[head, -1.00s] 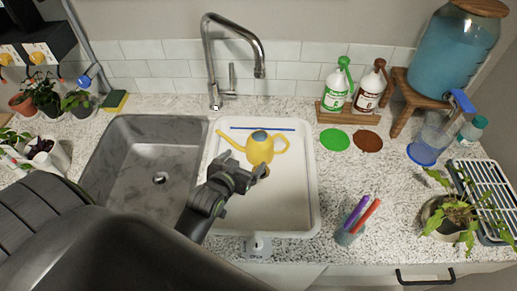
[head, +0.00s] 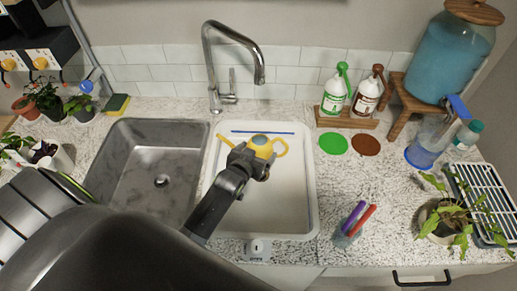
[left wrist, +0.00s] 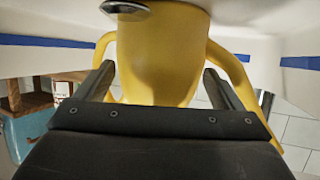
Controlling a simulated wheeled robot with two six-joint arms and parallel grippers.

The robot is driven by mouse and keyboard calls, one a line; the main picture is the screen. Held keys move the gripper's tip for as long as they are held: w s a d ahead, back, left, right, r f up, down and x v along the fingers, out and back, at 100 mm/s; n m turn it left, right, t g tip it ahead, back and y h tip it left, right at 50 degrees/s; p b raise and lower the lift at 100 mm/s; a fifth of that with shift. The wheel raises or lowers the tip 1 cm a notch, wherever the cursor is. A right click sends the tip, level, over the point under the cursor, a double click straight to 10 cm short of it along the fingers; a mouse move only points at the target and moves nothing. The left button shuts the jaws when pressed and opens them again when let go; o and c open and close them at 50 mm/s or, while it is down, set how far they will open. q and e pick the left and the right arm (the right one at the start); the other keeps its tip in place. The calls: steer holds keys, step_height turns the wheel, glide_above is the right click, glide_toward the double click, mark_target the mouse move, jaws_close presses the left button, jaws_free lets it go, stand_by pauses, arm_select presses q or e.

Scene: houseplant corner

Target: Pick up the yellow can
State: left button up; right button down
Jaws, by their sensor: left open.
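The yellow can (head: 268,149) is a watering can with a spout to the left and a loop handle to the right. It stands in the white basin (head: 285,215), and my left arm hides its lower front in the head view. My left gripper (head: 252,160) is at its near side, open. In the left wrist view the can (left wrist: 158,55) fills the space between the two fingers of my left gripper (left wrist: 158,78), with gaps on both sides. My right gripper is not in view.
A grey sink (head: 140,170) lies left of the basin, with a tall faucet (head: 212,65) behind. Two bottles on a wooden stand (head: 347,121) and a blue dispenser (head: 447,55) are at the back right. A pen cup (head: 345,235) stands right of the basin.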

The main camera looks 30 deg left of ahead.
arm_select(q)
steer(key=shift+w+f, duration=0.2)
steer(key=shift+w, duration=0.25)
steer(key=shift+c, duration=0.4)
steer(key=c, duration=1)
steer(key=shift+r, duration=0.1)
